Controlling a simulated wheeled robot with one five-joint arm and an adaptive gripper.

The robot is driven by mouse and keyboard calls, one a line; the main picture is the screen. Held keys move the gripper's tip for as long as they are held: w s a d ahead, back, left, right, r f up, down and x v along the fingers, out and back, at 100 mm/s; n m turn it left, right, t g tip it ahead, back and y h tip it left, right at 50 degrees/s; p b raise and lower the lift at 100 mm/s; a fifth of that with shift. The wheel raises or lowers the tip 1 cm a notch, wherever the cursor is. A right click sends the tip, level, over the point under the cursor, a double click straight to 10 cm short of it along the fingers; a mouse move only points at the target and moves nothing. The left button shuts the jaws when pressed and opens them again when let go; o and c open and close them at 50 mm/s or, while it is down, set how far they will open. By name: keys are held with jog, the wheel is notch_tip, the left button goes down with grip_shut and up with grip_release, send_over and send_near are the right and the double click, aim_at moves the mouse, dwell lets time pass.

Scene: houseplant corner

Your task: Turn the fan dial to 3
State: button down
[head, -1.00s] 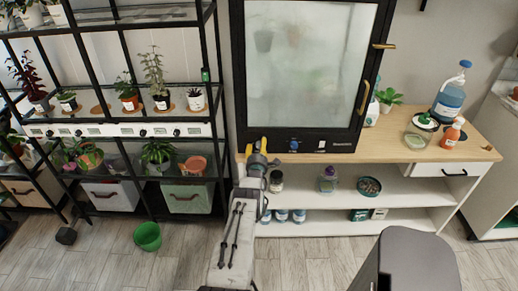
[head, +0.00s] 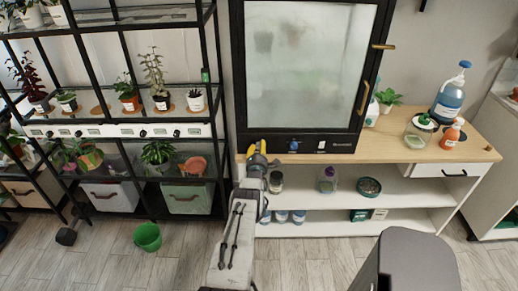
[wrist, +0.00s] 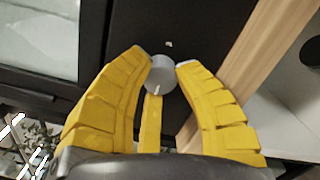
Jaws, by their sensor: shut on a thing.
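A round grey dial (wrist: 157,75) with a short white mark near its lower edge sits on the black front panel of a glass-fronted cabinet (head: 240,95). In the wrist view, my yellow gripper (wrist: 164,66) has its fingertips at either side of the dial and is shut on it. In the head view, my gripper (head: 257,148) is at the lower left of the cabinet front and hides the dial. Numbers around the dial are not readable.
A blue knob (head: 293,145) and a white switch (head: 321,145) sit on the panel to the right. The wooden worktop (head: 400,148) edge lies close by the gripper. A black plant shelf (head: 222,130) stands left. A green bucket (head: 147,237) is on the floor.

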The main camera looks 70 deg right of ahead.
jog(key=shift+w+f+m+b, duration=0.1)
jog(key=shift+f+m+b, duration=0.3)
jog(key=shift+b, duration=1.9)
jog(key=m+b, duration=0.2)
jog(key=b, duration=0.7)
jog(key=m+b, duration=0.1)
jog(key=b, duration=0.2)
jog(key=m+b, duration=0.1)
jog(key=b, duration=0.2)
jog(key=shift+w+r, duration=0.1)
jog(key=shift+r, duration=0.15)
jog(key=m+b, duration=0.2)
jog(key=b, duration=0.4)
jog(key=shift+b, duration=0.4)
jog(key=b, duration=0.3)
jog(key=shift+w+r+m+y, duration=0.1)
jog(key=shift+r+m+y, duration=0.05)
jog(key=shift+m+y, duration=0.2)
jog(key=shift+r, duration=0.2)
jog(key=c, duration=1.1)
grip_release()
jog(key=shift+w+f, duration=0.1)
jog(key=shift+o, duration=1.1)
